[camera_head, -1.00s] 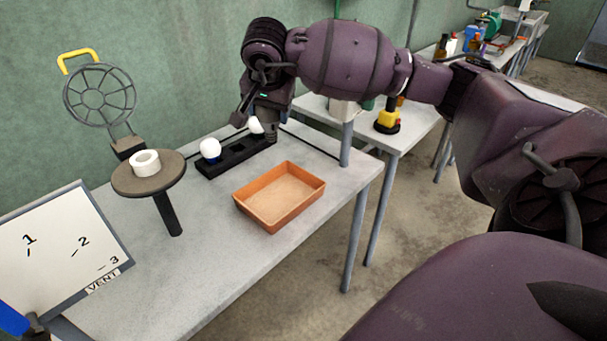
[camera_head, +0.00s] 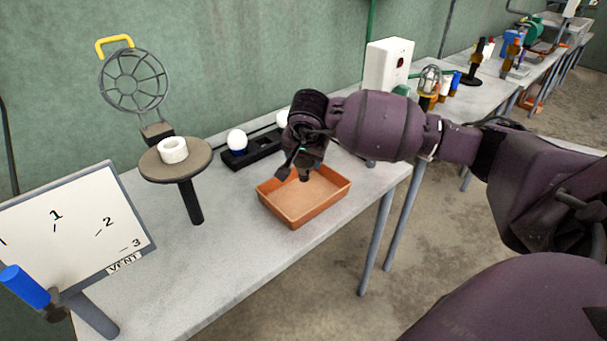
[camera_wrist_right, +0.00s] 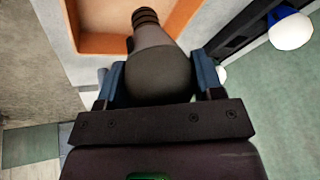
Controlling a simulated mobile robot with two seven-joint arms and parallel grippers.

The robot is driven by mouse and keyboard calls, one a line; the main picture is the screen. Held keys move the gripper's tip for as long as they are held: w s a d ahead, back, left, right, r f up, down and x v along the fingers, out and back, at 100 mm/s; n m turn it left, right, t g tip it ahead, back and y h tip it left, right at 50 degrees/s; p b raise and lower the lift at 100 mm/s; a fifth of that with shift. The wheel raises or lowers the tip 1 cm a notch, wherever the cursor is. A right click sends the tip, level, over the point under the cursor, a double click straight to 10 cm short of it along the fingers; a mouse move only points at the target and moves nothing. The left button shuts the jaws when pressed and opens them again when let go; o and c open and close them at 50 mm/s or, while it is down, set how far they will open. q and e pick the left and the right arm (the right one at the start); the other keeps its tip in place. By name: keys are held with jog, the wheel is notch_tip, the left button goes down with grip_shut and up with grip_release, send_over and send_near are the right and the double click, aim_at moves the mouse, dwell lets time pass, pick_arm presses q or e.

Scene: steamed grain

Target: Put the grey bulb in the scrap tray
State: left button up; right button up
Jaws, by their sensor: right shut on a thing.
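The grey bulb (camera_wrist_right: 160,75) is between the blue fingers of my right gripper (camera_wrist_right: 163,82) in the right wrist view. Its dark ribbed base points away from the gripper. In the head view my right gripper (camera_head: 300,172) is above the back part of the scrap tray (camera_head: 322,208), an orange open tray on the table. The tray floor that shows is empty. The tray's rim also shows at the top of the right wrist view (camera_wrist_right: 100,44). The bulb can hardly be made out in the head view. My left gripper is not in view.
A black holder (camera_head: 262,150) with white bulbs (camera_head: 237,140) stands behind the tray. To the left are a round stand (camera_head: 190,166) with a white ring (camera_head: 173,150) and a VENT board (camera_head: 75,220). The table front is clear.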

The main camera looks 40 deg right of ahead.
aim_at(304, 175)
jog(key=shift+f, duration=0.8)
jog(key=shift+f+b, duration=0.3)
jog(key=shift+f, duration=1.65)
jog(key=o, duration=0.5)
jog(key=shift+f, duration=0.15)
jog(key=o, duration=0.4)
jog(key=shift+o, duration=0.2)
